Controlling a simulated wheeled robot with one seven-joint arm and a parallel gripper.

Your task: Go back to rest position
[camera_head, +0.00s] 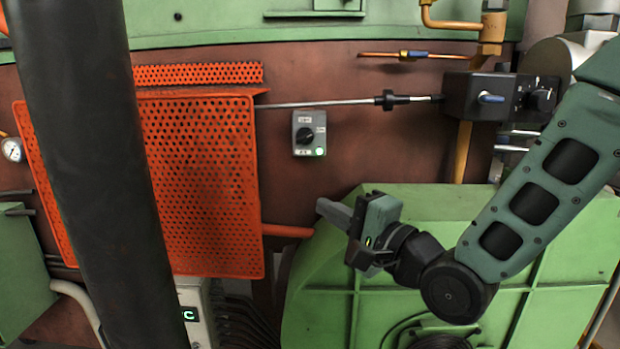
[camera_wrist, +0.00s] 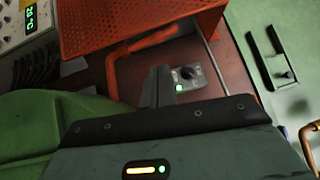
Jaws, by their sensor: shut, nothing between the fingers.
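My gripper (camera_head: 330,212) is shut and empty. In the head view it points left, in front of the top left part of the green housing and below the grey switch box. In the wrist view the gripper fingers (camera_wrist: 158,88) show just left of the switch box, together. The grey switch box (camera_head: 309,133) has a black rotary knob and a lit green lamp; it also shows in the wrist view (camera_wrist: 188,77). My gripper looks apart from it.
An orange perforated guard (camera_head: 200,180) stands at left, behind a dark thick post (camera_head: 95,150). A green ribbed housing (camera_head: 450,210) fills the lower right. A black valve box (camera_head: 483,97) with a rod is at upper right. A temperature display box (camera_head: 192,308) sits low.

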